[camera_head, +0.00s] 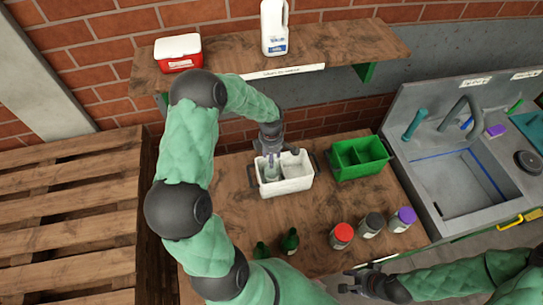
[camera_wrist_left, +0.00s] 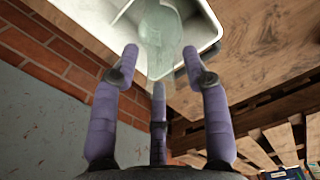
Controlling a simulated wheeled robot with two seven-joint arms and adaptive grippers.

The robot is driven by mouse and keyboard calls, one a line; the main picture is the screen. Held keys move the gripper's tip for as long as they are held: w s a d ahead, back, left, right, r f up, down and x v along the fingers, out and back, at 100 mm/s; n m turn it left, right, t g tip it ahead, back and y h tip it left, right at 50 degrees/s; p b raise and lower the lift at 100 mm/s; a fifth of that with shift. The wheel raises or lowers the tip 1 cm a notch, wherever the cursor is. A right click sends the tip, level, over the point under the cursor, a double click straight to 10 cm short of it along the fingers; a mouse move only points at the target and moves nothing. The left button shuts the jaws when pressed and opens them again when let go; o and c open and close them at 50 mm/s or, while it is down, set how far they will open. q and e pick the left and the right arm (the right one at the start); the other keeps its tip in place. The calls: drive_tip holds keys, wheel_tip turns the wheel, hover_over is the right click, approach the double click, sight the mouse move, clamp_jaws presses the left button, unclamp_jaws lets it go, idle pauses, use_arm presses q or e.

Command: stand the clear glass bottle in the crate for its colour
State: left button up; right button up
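The clear glass bottle (camera_head: 271,173) is in the left compartment of the white crate (camera_head: 288,188). It looks upright, its lower part hidden by the crate wall. My left gripper (camera_head: 270,157) is right above it, pointing down. In the left wrist view the bottle (camera_wrist_left: 160,40) shows pale and see-through beyond the spread purple fingers (camera_wrist_left: 160,62), with a gap between them and the glass. The white crate's rim (camera_wrist_left: 207,35) shows there too. My right gripper (camera_head: 347,281) is empty near the table's front edge, its fingers apart.
A green two-part crate (camera_head: 362,173) stands right of the white one. Two dark green bottles (camera_head: 290,241) and jars with red (camera_head: 342,236), black (camera_head: 371,225) and purple lids (camera_head: 402,219) stand in front. A shelf (camera_head: 340,42) overhangs behind; a sink (camera_head: 455,185) is at right.

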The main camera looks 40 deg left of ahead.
use_arm(q)
drive_tip(key=shift+r, duration=0.1)
wheel_tip(320, 180, up, 12)
idle(0.7)
